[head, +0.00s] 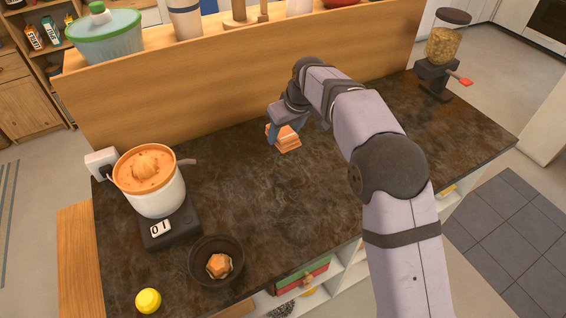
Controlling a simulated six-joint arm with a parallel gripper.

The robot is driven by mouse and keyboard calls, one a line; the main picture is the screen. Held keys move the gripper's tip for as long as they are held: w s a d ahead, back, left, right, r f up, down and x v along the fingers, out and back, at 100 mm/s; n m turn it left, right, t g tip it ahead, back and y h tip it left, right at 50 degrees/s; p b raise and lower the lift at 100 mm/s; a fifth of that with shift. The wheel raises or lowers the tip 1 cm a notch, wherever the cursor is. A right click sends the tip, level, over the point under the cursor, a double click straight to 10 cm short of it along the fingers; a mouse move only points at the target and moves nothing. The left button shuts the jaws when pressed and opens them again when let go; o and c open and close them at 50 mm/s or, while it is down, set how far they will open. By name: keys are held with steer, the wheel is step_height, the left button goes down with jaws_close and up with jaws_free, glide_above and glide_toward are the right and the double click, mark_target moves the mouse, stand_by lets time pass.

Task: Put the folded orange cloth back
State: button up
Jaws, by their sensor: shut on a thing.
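The folded orange cloth (287,142) is a small layered block with paler edges, at the back middle of the dark counter. My gripper (284,130) reaches it from above and behind, and is shut on it. A blue-grey finger shows at the cloth's left side; the other finger is mostly hidden. I cannot tell whether the cloth touches the counter or is held just above it.
A white pot with an orange top (150,181) stands on a dark scale (172,232) at the left. A dark bowl (197,270) holds a small orange-brown item (219,265). A yellow-capped item (148,300) and a grain dispenser (442,55) stand at opposite ends. The counter's middle (260,190) is clear.

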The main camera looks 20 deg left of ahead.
mark_target(292, 142)
steer(key=shift+m, duration=0.4)
steer(key=shift+f+p, duration=1.55)
steer(key=shift+f, duration=3.45)
steer(key=shift+f, duration=0.1)
steer(key=o, duration=1)
steer(key=shift+r, duration=0.2)
steer(key=b+v, duration=0.3)
steer(key=v, duration=0.8)
steer(key=shift+s+r, duration=0.25)
steer(key=shift+r, duration=0.1)
steer(key=shift+d, duration=0.1)
